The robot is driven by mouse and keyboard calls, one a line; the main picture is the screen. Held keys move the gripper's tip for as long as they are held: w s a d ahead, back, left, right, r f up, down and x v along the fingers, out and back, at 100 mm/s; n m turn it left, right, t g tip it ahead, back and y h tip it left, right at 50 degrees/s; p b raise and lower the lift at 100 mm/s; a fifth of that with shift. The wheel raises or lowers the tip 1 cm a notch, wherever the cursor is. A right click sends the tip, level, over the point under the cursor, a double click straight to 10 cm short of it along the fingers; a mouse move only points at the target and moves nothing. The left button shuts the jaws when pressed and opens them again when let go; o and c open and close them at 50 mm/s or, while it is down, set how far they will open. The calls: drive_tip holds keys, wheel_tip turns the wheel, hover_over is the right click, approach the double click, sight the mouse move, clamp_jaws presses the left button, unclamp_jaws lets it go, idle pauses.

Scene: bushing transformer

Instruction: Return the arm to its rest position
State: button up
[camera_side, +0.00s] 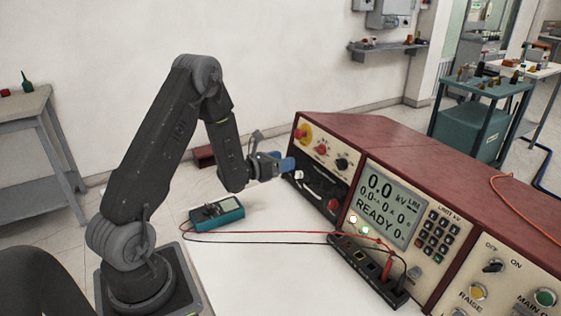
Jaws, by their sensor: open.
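My gripper (278,163) is at the end of my bent arm, close in front of the left part of the red console's (379,134) front panel. A blue piece shows at its tip, beside the panel. I cannot tell whether that tip touches the panel. The gripper is open, though its fingers are small and seen from the side. The part of the panel right behind the tip is hidden.
A teal multimeter (217,213) lies on the white tabletop (262,264) below my gripper. Red and black leads run from it to a black terminal strip (366,270) by the console. The console's display (386,208) reads READY. A grey side table (28,107) stands far left.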

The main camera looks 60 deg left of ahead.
drive_tip(key=shift+s, duration=0.15)
drive_tip(key=s+d+r+m+g+h, duration=0.1)
drive_tip(key=d+r+m+g+h, duration=0.4)
drive_tip(key=d+r+m, duration=0.55)
drive_tip(key=s+d+r+m+g+h, duration=0.25)
drive_tip(key=d+r+m+h, duration=0.4)
drive_tip(key=d, duration=0.65)
drive_tip(key=s+d+m+g, duration=0.6)
drive_tip(key=s+d+m, duration=0.15)
drive_tip(key=m, duration=0.25)
drive_tip(key=s+a+m+t+y, duration=0.1)
drive_tip(key=s+a+m+y, duration=0.1)
drive_tip(key=s+m+y, duration=0.3)
drive_tip(key=s+a+m+t+y, duration=0.1)
drive_tip(key=s+a+m+y, duration=0.1)
drive_tip(key=s+m+y, duration=0.4)
drive_tip(key=shift+s+a+m, duration=0.3)
drive_tip(key=shift+s+a, duration=0.05)
drive_tip(key=shift+s, duration=0.75)
